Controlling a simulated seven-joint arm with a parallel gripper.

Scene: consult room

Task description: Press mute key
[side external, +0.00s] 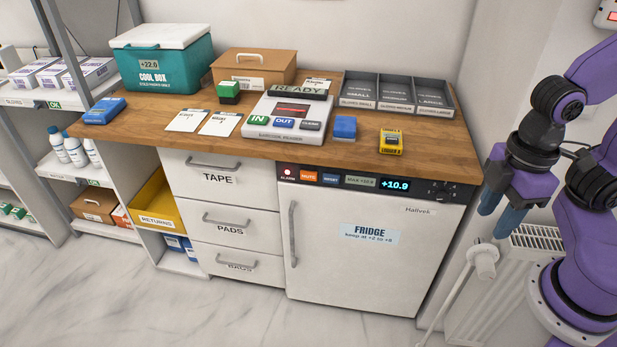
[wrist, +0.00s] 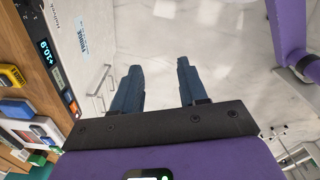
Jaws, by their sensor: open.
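The orange mute key (side external: 308,177) is on the control strip along the top front of the white fridge (side external: 370,240), under the wooden counter. A red alarm light (side external: 287,173) is to its left and a blue key (side external: 330,180) to its right. The display (side external: 395,185) reads +10.9. My gripper (side external: 500,210) is open and empty, off the fridge's right side and well apart from the keys. In the wrist view its two blue fingers (wrist: 158,85) point over the pale floor, with the fridge display (wrist: 45,50) at the left.
The counter (side external: 400,160) overhangs the fridge strip and bears a yellow device (side external: 391,142), a blue block (side external: 345,127), a barcode reader (side external: 287,133) and grey trays (side external: 395,92). A radiator (side external: 535,238) and white pipe stand right of the fridge. The floor in front is clear.

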